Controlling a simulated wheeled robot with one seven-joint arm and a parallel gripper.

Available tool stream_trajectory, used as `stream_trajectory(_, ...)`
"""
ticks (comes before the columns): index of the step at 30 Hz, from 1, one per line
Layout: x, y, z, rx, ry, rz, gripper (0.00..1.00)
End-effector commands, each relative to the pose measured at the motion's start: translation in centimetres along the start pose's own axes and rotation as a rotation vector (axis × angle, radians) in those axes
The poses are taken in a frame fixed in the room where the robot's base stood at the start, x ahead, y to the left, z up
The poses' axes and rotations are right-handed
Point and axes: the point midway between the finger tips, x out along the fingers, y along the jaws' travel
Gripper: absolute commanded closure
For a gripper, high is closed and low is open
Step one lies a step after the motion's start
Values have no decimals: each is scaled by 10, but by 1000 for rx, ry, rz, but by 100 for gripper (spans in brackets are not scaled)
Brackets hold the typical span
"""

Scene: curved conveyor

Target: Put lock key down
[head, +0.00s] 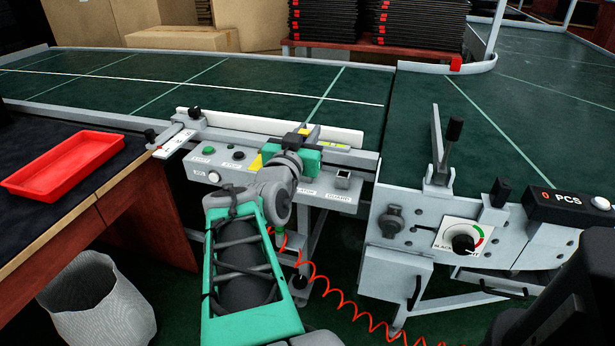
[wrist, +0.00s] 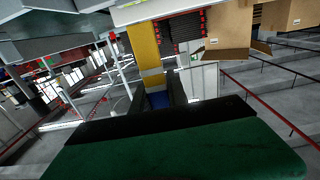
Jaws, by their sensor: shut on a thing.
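My gripper (head: 305,133), green with black fingers, reaches over the grey control panel (head: 220,173) at the conveyor's front edge. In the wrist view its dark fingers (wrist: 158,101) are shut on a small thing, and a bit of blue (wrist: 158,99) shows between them. I take this held thing to be the lock key; most of it is hidden, so its shape is unclear. I cannot tell whether the held thing touches the panel.
A red tray (head: 65,163) lies on the dark table at the left. A lever (head: 441,145) stands on the right conveyor section, beside a counter box (head: 570,205) and a dial (head: 463,241). A red coiled cord (head: 350,308) hangs below. The green belt (head: 230,82) is clear.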

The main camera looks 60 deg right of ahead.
Motion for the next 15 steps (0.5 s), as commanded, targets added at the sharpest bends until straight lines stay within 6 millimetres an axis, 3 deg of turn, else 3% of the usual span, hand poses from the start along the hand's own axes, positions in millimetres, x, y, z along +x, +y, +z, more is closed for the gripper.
stream_trajectory(4,26,-5,17,-4,-6,3,100)
stream_trajectory(11,90,-21,47,-2,-4,2,100)
stream_trajectory(15,112,-28,77,-3,-3,-1,100)
